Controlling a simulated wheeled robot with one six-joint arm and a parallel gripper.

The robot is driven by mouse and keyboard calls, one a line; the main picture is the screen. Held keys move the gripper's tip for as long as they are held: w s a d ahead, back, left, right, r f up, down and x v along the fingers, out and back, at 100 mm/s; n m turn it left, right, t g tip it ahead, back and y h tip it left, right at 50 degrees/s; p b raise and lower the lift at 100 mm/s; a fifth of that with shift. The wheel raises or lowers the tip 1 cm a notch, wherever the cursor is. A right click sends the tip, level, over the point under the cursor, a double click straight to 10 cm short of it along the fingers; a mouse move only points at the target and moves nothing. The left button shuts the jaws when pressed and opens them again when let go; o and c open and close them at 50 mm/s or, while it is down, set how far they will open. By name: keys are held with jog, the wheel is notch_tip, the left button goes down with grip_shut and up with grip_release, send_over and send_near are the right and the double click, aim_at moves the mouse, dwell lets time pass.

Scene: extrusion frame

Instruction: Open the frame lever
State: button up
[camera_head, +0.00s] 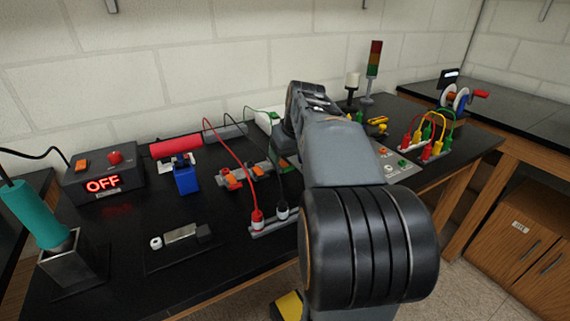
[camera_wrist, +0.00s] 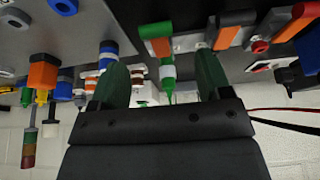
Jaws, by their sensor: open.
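I cannot tell for certain which part is the frame lever. Two orange handles sit on a grey fixture left of my arm in the head view, a nearer one (camera_head: 232,181) and one beside it (camera_head: 257,170). Two orange blocks on grey bars that may be these handles show at the top of the wrist view (camera_wrist: 160,46) (camera_wrist: 228,36). My gripper (camera_wrist: 162,80) is open, with its two green fingers apart. A green plug with a white band (camera_wrist: 167,70) shows between the fingers, apparently beyond them. My arm hides the gripper in the head view.
Red and black leads (camera_head: 256,215) rise close to the handles. A blue block (camera_head: 185,178), red cylinder (camera_head: 176,146) and OFF box (camera_head: 103,175) stand left. Coloured plugs (camera_head: 431,143) stand right. The bench front left of centre (camera_head: 200,285) is bare.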

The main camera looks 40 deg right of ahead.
aim_at(284, 164)
jog(key=shift+x, duration=1.75)
jog(key=c, duration=0.9)
jog(key=shift+o, duration=0.2)
jog(key=shift+r, duration=0.1)
